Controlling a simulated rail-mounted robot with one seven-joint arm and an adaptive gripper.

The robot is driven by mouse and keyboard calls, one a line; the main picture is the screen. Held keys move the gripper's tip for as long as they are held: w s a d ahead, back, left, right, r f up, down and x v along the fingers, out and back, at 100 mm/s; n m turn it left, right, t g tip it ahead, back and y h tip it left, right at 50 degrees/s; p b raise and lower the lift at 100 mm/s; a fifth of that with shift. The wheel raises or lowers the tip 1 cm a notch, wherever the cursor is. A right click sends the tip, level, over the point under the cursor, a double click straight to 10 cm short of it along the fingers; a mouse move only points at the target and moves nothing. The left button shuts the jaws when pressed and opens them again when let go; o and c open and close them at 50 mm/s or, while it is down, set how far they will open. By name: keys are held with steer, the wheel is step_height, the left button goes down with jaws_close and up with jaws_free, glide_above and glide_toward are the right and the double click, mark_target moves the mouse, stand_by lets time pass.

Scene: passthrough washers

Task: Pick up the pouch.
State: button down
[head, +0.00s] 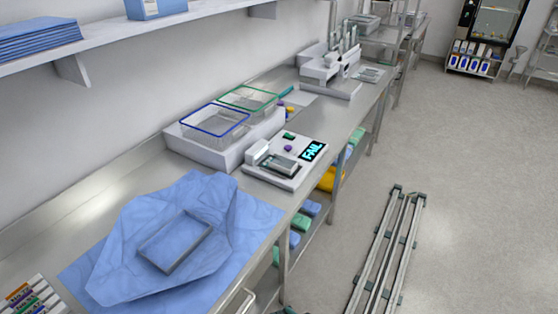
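I cannot tell for certain which thing is the pouch. A small grey, flat item (278,163) lies on the white device (262,177) at the middle of the counter, and it may be the pouch, but it is too small to be sure. My gripper is not in view.
An open blue wrap (110,262) with a shallow grey metal tray (176,246) lies on the steel counter (75,238). Behind the device stand a blue-rimmed basket (215,122) and a green-rimmed basket (248,99). Rails (385,255) run along the clear floor.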

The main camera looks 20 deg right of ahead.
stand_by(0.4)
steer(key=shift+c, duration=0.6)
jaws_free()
